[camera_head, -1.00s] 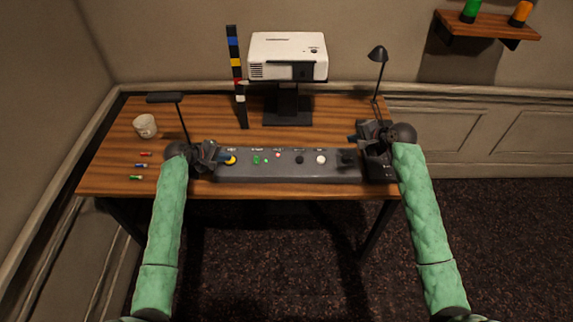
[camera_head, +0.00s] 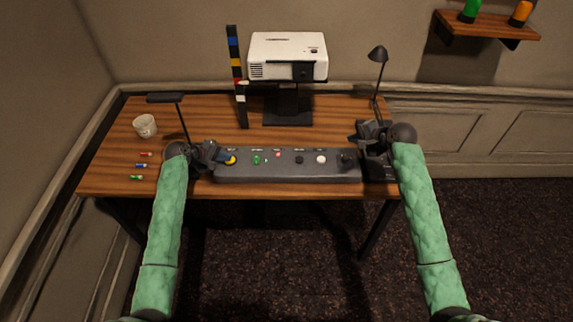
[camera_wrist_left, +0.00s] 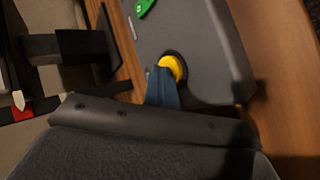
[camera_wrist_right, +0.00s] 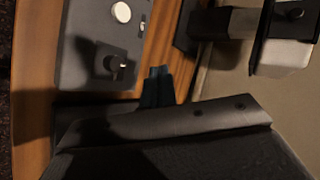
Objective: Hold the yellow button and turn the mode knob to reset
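The yellow button (camera_head: 231,160) is at the left end of the grey control panel (camera_head: 250,175). My left gripper (camera_head: 218,157) is at the button; in the left wrist view its blue fingers (camera_wrist_left: 161,72) are together, with their tips against or just over the yellow button (camera_wrist_left: 173,66). A dark knob (camera_head: 347,158) is at the panel's right end and shows in the right wrist view (camera_wrist_right: 115,65); I cannot read its label. My right gripper (camera_head: 358,130) is apart from the knob, behind the panel; its fingertips (camera_wrist_right: 158,72) are close together and empty.
Green (camera_head: 256,160), red (camera_head: 278,155) and white (camera_head: 320,159) buttons sit between. Small coloured pieces (camera_head: 140,165) lie at the left.

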